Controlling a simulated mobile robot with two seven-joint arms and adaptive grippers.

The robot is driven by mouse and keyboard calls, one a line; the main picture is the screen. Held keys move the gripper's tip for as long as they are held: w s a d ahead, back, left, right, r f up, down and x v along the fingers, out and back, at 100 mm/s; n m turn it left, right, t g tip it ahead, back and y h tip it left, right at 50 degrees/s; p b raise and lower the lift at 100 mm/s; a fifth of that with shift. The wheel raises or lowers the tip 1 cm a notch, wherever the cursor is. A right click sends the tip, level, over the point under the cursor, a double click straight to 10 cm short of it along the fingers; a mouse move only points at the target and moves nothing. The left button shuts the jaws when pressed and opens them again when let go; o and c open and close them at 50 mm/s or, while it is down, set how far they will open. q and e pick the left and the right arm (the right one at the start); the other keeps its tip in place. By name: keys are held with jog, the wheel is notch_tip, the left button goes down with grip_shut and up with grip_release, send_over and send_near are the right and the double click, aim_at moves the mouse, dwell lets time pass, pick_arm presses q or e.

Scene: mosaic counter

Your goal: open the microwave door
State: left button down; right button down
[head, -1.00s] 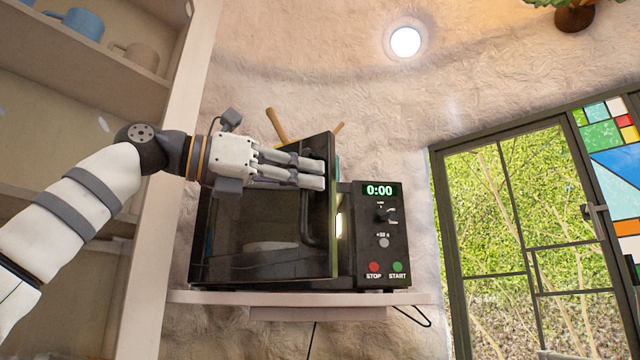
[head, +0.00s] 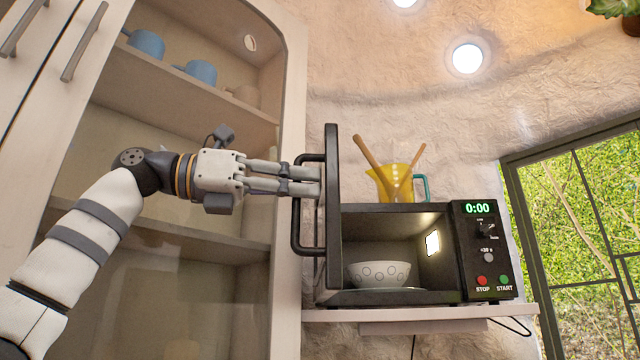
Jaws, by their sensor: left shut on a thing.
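The black microwave (head: 482,262) stands on a wall shelf, its display reading 0:00. Its door (head: 333,215) is swung wide open toward the left and shows nearly edge-on. The lit cavity is visible, with a patterned white bowl (head: 380,274) inside. The door's dark handle (head: 298,228) is on the left face of the door. My left gripper (head: 312,182) is at the upper part of the handle, its fingers shut on it. The exact contact is partly hidden by the fingers. My right gripper is not in view.
A cabinet with shelves (head: 190,120) and mugs is close behind my left arm. The shelf edge (head: 400,314) runs below the microwave. A window is at the right.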

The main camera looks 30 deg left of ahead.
pick_arm(q)
jog(key=shift+s+a, duration=0.25)
jog(key=shift+a, duration=0.25)
jog(key=shift+s+a, duration=0.2)
jog(key=shift+a, duration=0.25)
jog(key=c, duration=1.9)
grip_release()
jog(key=shift+c, duration=0.2)
jog(key=shift+s, duration=0.1)
